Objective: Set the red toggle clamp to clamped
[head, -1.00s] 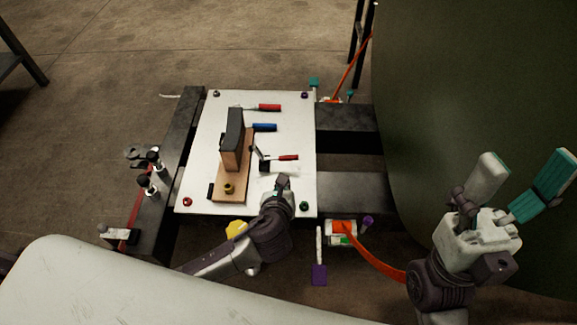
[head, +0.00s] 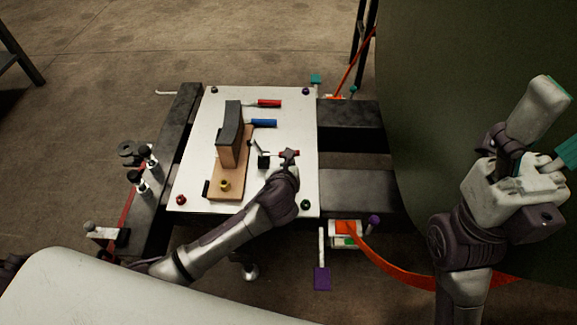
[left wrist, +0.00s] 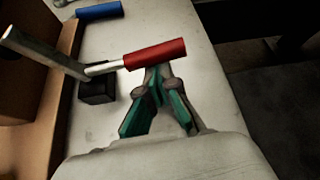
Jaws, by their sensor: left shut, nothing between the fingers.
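The red toggle clamp has a red handle on a metal rod, a grey metal arm and a small black base (head: 264,162). It stands on the white board (head: 195,190), right of the brown block. In the left wrist view its red handle (left wrist: 155,54) lies sideways just beyond my fingertips, with the grey arm slanting up to the left. My left gripper (head: 290,154) is shut and empty, its tips (left wrist: 157,82) close under the handle; contact cannot be told. It partly hides the handle in the head view. My right gripper (head: 562,118) is open and empty at the right.
A blue-handled tool (head: 263,123) and another red-handled one (head: 268,103) lie farther back on the board. A wooden base (head: 228,187) carries a dark-topped block (head: 229,130). A dark green curved panel (head: 450,100) fills the right. Black clamps (head: 140,165) stand left.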

